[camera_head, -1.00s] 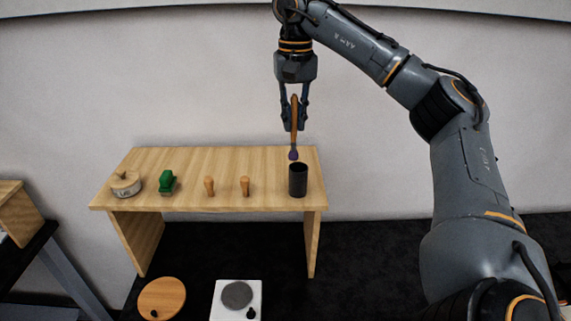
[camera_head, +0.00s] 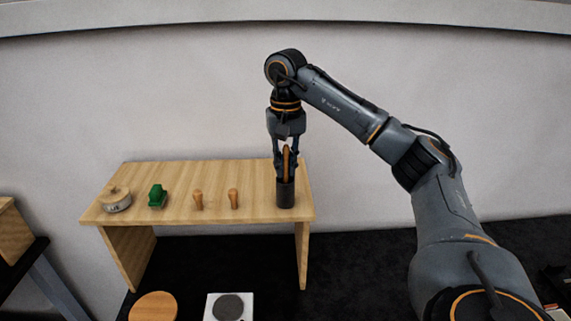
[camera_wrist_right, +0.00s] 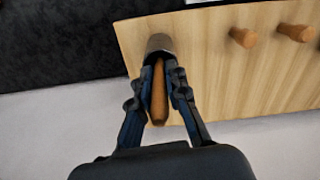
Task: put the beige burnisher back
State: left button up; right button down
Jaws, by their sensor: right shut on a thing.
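My right gripper (camera_head: 286,174) is shut on a slim tool with an orange-brown handle (camera_head: 287,160). The tool is upright, its lower end inside the dark cup (camera_head: 286,196) at the right end of the wooden bench (camera_head: 220,174). In the right wrist view the handle (camera_wrist_right: 158,103) lies between the fingers and runs into the cup (camera_wrist_right: 159,45). The hidden lower end keeps me from telling whether it touches the bottom. No plainly beige burnisher shows. My left gripper is not in view.
Two wooden-handled pieces (camera_head: 198,200) (camera_head: 233,199), a green object (camera_head: 157,196) and a round pale container (camera_head: 116,200) stand left of the cup. A white plate device (camera_head: 229,306) and a round wooden board (camera_head: 153,306) are in front, below the bench.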

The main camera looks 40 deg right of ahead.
jog(key=shift+a+f, duration=0.1)
jog(key=shift+f, duration=0.05)
jog(key=c, duration=1.5)
grip_release()
jog(key=shift+c, duration=0.2)
jog(key=shift+o, duration=1)
jog(key=shift+r, duration=6.2)
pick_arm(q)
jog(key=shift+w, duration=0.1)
